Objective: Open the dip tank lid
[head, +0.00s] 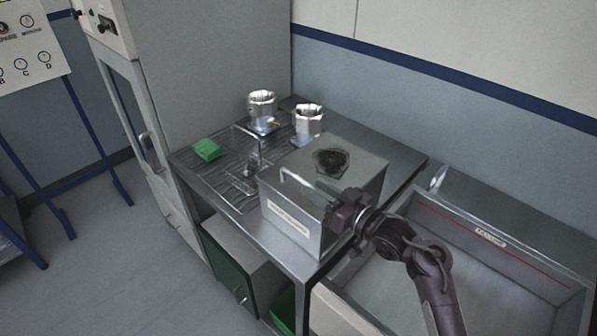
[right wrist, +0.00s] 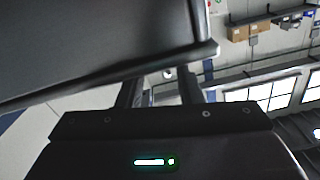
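The dip tank (head: 292,228) is a grey metal box with a front label, standing on the steel bench. Its lid (head: 365,165) lies flat and closed, with a dark round patch on top. A bar handle (head: 305,184) runs along the lid's front edge. My right gripper (head: 338,213) is at the right end of this handle. In the right wrist view the fingers of my right gripper (right wrist: 160,92) stand apart, their tips hidden behind a grey bar or edge (right wrist: 150,66). I cannot tell whether they touch the handle. My left gripper is not in view.
Two shiny metal housings (head: 262,104) (head: 308,120) stand behind the tank on the bench (head: 405,163). A green block (head: 207,149) lies on the rack at left. A large open basin (head: 470,250) is at right. A tall grey cabinet (head: 200,60) stands at back left.

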